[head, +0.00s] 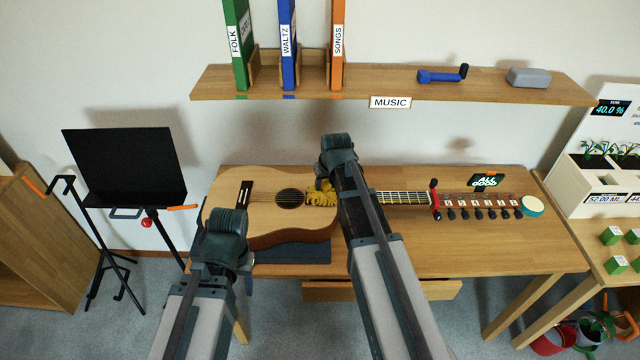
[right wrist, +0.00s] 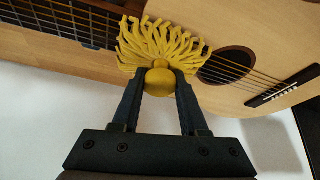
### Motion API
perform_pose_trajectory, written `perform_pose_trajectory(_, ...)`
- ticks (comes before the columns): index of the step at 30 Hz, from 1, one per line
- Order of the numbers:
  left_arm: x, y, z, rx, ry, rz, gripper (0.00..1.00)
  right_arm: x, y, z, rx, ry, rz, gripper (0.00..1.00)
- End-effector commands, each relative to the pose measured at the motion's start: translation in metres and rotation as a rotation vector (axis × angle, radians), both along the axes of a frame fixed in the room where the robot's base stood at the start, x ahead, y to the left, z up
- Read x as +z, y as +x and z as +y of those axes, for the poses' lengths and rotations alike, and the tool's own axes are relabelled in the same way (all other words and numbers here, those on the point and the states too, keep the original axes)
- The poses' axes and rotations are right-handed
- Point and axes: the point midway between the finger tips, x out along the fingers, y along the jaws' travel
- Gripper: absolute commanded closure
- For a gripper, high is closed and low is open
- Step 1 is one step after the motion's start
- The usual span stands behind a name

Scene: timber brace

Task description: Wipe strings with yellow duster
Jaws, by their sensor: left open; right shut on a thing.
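An acoustic guitar (head: 285,230) lies on the wooden table with its neck to the right. Its strings (head: 395,197) run from the bridge over the sound hole (head: 290,198) and along the neck. My right gripper (right wrist: 158,85) is shut on the yellow handle of the yellow duster (right wrist: 160,45). The duster's fringe is spread over the strings where the neck meets the body, beside the sound hole. In the head view the duster (head: 320,194) is partly hidden by my right arm. My left gripper (head: 240,285) is open and empty in front of the guitar's lower edge, mostly hidden by its wrist.
A red capo-like clamp (head: 435,200) sits at the neck's far end. A small sign (head: 487,181) and a round teal-rimmed tin (head: 533,206) stand on the table's right. A black music stand (head: 125,168) is at left. A shelf (head: 390,87) with binders hangs above.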

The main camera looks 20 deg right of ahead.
Motion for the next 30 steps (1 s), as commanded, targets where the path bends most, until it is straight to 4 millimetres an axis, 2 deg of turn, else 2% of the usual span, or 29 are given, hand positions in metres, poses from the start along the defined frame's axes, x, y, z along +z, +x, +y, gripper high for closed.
perform_pose_trajectory(7, 0.0, 0.0, 0.0, 0.0, 0.0, 0.0, 0.5, 0.0, -0.001, -0.004, -0.001, 0.0, 0.0, 1.0)
perform_pose_trajectory(18, 0.0, 0.0, 0.0, 0.0, 0.0, 0.0, 0.5, 0.0, -0.01, -0.032, -0.002, 0.001, 0.0, 1.0)
perform_pose_trajectory(30, 0.0, 0.0, 0.0, 0.0, 0.0, 0.0, 0.5, 0.0, -0.013, -0.041, -0.001, -0.001, 0.0, 1.0)
